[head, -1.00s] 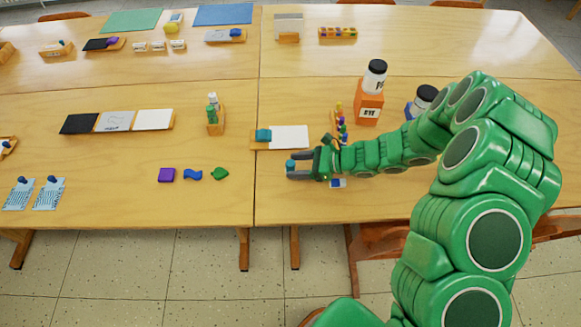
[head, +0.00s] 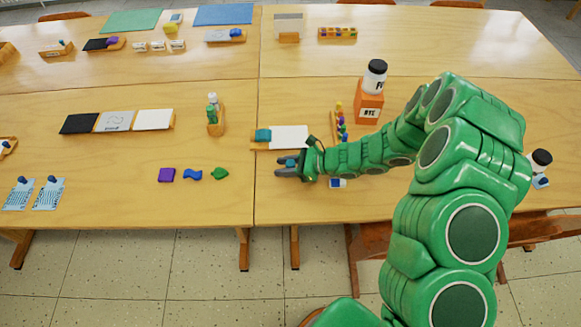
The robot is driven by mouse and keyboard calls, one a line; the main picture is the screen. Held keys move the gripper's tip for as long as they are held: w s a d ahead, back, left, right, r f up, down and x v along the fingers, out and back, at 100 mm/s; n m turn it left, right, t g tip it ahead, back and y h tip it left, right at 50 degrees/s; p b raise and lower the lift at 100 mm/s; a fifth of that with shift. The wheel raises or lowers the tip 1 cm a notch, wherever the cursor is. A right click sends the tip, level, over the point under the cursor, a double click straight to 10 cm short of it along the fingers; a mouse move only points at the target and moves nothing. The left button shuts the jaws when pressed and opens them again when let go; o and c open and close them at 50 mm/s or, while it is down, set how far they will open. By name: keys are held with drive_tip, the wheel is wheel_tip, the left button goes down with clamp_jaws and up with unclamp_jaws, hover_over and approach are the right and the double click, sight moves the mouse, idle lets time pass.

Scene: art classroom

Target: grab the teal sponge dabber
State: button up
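My gripper (head: 281,167) is above the table, just right of the seam between the two front tables, with its fingers pointing left. A small teal piece (head: 288,162), which looks like the sponge dabber, shows at the fingers. It is partly hidden, and I cannot tell whether the fingers press on it or only stand around it. Another teal block (head: 263,135) lies on a wooden tray (head: 257,146) beside a white sheet (head: 289,137), just behind my gripper.
A rack of coloured pegs (head: 340,124) and an orange box (head: 369,105) with a black-capped bottle (head: 376,76) stand behind my arm. A small blue-and-white item (head: 338,183) lies close by. Purple (head: 166,175), blue (head: 193,174) and green (head: 220,173) pieces lie to the left.

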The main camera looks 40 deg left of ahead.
drive_tip(key=shift+c, duration=1)
drive_tip(key=shift+r, duration=0.15)
